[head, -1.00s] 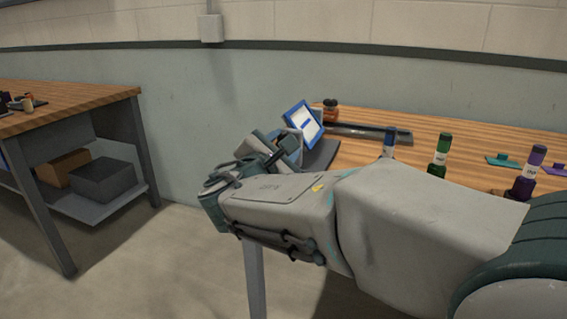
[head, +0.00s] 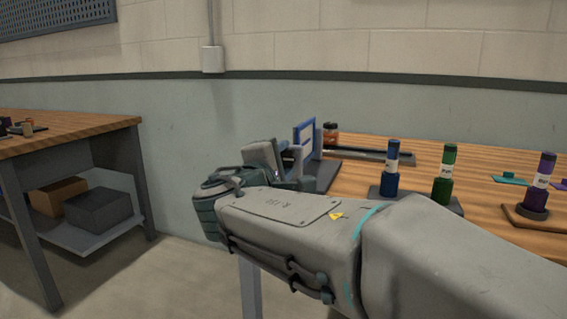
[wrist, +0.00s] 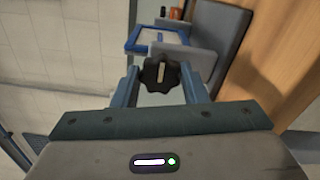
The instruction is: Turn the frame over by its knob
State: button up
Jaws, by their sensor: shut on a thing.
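The frame (head: 304,137) has a blue border and a pale panel and stands upright, nearly edge-on, at the left end of the right bench. In the wrist view the frame (wrist: 150,39) lies just beyond its knob. The knob (wrist: 160,73) is black and lobed, with a white bar lined up with the fingers. My gripper (wrist: 160,82) is shut on the knob, one blue-grey finger on each side. In the head view my gripper (head: 294,158) is beside the frame, and my wrist hides the knob.
Blue (head: 391,168), green (head: 446,173) and purple (head: 541,182) bottles stand on the bench to the right. An orange-brown jar (head: 330,132) and a dark bar (head: 367,151) are behind. Another bench (head: 70,118) stands left across open floor.

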dwell(0.5)
jog(key=o, duration=1)
jog(key=shift+s+a, duration=0.1)
jog(key=shift+s, duration=0.05)
jog(key=shift+p+v, duration=1.85)
jog(key=shift+v, duration=4.95)
